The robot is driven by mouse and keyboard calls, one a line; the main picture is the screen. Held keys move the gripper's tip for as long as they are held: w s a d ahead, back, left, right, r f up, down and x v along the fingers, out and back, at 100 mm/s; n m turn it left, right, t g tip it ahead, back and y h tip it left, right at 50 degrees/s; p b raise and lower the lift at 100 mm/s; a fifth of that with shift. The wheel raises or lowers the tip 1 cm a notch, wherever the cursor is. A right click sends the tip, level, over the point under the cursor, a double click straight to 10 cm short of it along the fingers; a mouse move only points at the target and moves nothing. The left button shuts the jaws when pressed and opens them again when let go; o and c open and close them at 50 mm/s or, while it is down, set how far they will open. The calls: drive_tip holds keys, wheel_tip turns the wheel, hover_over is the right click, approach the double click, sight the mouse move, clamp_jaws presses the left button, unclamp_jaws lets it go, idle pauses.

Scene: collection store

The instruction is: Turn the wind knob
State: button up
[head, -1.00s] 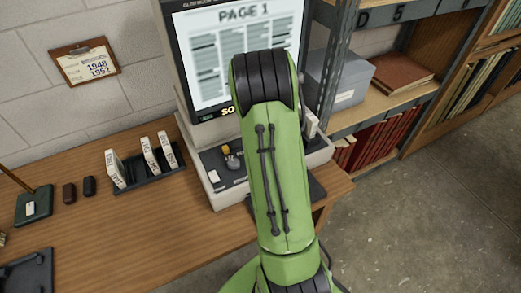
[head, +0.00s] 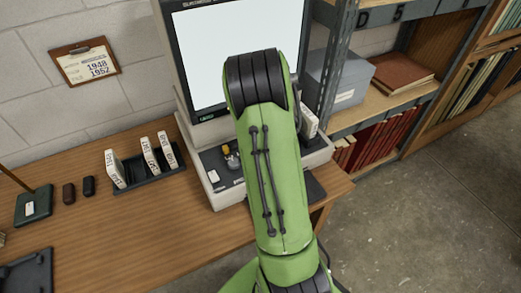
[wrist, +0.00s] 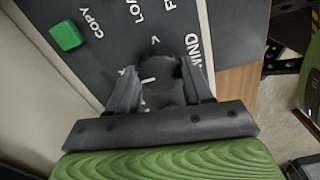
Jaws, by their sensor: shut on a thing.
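In the wrist view my gripper (wrist: 157,75) is shut on the dark wind knob (wrist: 160,93) on the reader's sloping dark panel (wrist: 110,62). The fingers sit on either side of the knob and hide part of it. The word WIND is printed just right of the fingers. In the head view the microfilm reader (head: 215,195) stands on the desk, and its screen (head: 210,40) is blank white. My green arm covers the knob and gripper there.
A green button (wrist: 65,35) by the word COPY lies left of my gripper. On the desk are a rack of labelled film boxes (head: 165,176) and small dark objects (head: 88,186). A metal shelf (head: 385,112) stands close on the right.

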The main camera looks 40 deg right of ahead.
drive_tip(key=o, duration=1)
drive_tip(key=shift+o, duration=0.2)
drive_tip(key=shift+r, duration=0.1)
wheel_tip(320, 180, up, 16)
drive_tip(key=p, duration=0.4)
